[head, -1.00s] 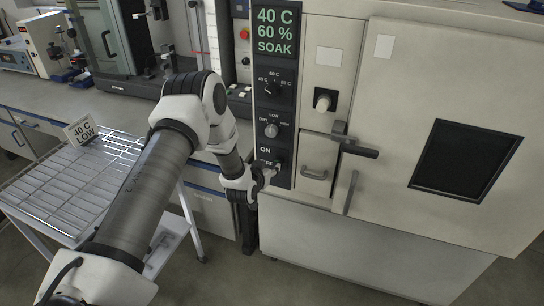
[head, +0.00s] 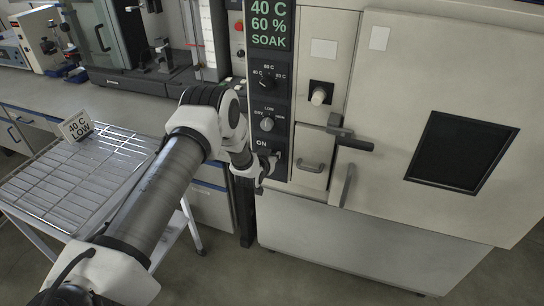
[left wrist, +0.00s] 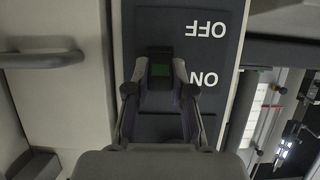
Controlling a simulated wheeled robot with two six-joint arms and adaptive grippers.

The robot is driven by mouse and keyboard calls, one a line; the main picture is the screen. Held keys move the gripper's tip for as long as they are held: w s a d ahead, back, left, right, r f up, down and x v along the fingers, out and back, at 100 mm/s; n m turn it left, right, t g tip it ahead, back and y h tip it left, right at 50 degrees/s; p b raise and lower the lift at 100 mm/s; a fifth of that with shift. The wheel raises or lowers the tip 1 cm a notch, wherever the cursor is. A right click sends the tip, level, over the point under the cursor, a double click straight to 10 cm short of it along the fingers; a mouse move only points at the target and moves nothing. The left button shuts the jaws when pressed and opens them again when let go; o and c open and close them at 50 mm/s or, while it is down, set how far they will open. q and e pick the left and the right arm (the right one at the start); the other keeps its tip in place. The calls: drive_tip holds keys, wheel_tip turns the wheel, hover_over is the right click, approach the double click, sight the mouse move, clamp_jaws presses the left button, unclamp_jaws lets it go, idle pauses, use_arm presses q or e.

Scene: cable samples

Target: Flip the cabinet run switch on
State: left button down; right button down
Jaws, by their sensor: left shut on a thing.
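My left gripper (head: 271,164) is at the lower panel, just below the ON label (head: 262,143), and hides the OFF label in the head view. Its two fingers (left wrist: 162,92) are on either side of the switch, shut on it. The switch's exact tilt is hard to tell. My right gripper is out of view.
The display (head: 269,26) reads 40 C, 60 %, SOAK. Two knobs (head: 267,124) are above the switch. A wire-shelf cart (head: 75,180) with a 40 C LOW card stands left.

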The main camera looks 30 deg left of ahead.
use_arm(q)
drive_tip(key=shift+w+r+g, duration=0.1)
drive_tip(key=shift+r+g, duration=0.05)
drive_tip(key=shift+g, duration=0.35)
drive_tip(key=c, duration=1)
unclamp_jaws()
drive_tip(key=v, duration=1.2)
drive_tip(key=shift+a, duration=0.1)
